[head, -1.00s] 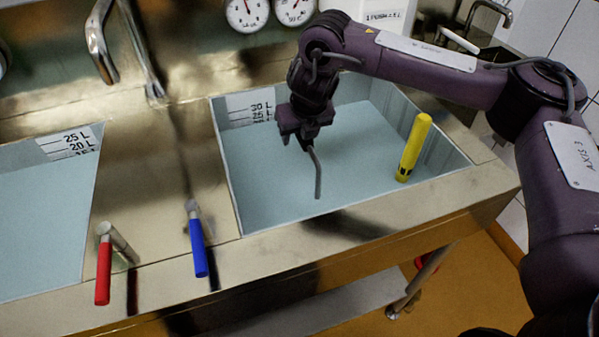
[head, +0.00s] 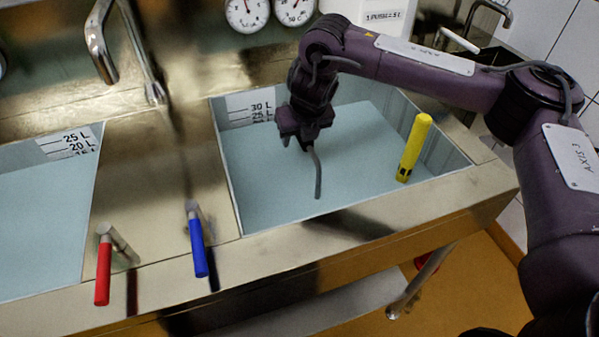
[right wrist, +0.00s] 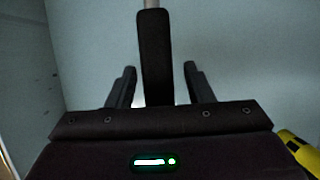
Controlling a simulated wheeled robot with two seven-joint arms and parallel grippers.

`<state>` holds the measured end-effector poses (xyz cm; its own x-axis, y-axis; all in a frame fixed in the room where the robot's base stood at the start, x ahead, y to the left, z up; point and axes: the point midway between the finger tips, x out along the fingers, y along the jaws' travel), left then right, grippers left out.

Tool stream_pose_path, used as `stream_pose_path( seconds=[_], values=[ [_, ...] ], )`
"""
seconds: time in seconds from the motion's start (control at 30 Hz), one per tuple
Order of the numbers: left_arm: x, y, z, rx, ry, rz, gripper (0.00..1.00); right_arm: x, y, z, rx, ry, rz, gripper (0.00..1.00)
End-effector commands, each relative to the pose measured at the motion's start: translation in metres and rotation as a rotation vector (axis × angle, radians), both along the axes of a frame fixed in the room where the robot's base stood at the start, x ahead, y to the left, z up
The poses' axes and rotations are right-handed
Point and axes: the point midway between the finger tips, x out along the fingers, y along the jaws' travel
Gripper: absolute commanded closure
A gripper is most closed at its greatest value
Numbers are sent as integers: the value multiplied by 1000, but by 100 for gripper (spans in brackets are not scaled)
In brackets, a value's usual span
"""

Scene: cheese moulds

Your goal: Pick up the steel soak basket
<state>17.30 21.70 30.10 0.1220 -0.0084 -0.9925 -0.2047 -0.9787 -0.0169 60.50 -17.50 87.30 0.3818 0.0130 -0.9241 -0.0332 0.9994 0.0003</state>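A thin dark grey bent handle (head: 318,175) rises out of the milky blue liquid in the right basin, below my right gripper. No basket body shows; whatever is under the liquid is hidden. My right gripper (head: 296,145) points down over this basin at the top of the handle. In the right wrist view, a dark handle grip (right wrist: 155,55) with a pale metal rod beyond it lies between the two fingers of the right gripper (right wrist: 160,72). A gap shows on each side of the grip, so the fingers are open around it. My left gripper is not in view.
A yellow upright cylinder (head: 414,148) stands in the right basin, right of my gripper. The steel basin rim (head: 330,238) surrounds it. A blue lever (head: 198,248) and a red lever (head: 103,270) stick out in front. A faucet (head: 101,45) stands behind the left basin.

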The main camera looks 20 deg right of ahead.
Motion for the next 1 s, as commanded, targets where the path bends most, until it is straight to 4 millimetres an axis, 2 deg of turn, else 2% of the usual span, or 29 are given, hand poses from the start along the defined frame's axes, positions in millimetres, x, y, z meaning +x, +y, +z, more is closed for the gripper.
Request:
stream_pose_path(
  seconds=[0.03,0.37,0.77,0.9,1.0],
  values=[
    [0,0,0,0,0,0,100,0,0,0,0,0,0,58],
    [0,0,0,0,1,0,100,0,0,0,0,0,0,100],
    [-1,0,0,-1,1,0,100,1,0,3,1,-4,0,100],
    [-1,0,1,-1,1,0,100,1,0,9,0,-6,1,100],
    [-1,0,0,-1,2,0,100,2,1,21,2,-7,1,100]
  ],
)
